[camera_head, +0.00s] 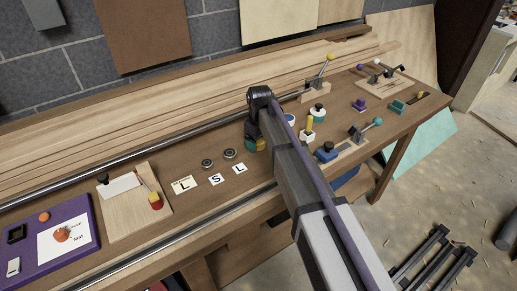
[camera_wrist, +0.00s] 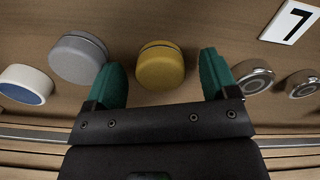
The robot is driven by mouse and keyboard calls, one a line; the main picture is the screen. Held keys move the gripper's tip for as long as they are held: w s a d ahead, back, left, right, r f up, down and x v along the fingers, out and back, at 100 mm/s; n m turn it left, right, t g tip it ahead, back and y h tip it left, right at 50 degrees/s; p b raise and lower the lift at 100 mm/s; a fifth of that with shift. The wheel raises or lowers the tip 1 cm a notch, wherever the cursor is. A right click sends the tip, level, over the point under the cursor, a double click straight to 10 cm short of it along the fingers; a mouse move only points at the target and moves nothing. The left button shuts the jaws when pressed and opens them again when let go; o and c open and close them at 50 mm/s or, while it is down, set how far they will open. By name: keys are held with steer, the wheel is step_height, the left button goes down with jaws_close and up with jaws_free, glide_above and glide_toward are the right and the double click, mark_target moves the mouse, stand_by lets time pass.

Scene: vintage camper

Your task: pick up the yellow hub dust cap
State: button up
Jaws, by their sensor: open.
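The yellow hub dust cap (camera_wrist: 161,67) is a short round cylinder standing on the wooden bench, in the upper middle of the wrist view. My gripper (camera_wrist: 160,60) is open, with one teal finger to either side of the cap. Gaps show between the cap and both fingers, so nothing is held. In the head view my gripper (camera_head: 256,146) is low over the bench, and my arm hides most of the cap there.
A grey cap (camera_wrist: 78,58) stands close by the left finger, with a white-and-blue cap (camera_wrist: 25,85) beyond it. Two metal bearings (camera_wrist: 254,81) (camera_wrist: 302,84) lie beyond the right finger. A metal rail (camera_head: 150,262) runs along the bench front. Letter cards (camera_head: 217,180) lie left of my gripper.

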mark_target(259, 141)
steer(key=shift+r, duration=0.1)
steer(key=c, duration=1)
step_height(259, 141, up, 10)
steer(key=p, duration=1)
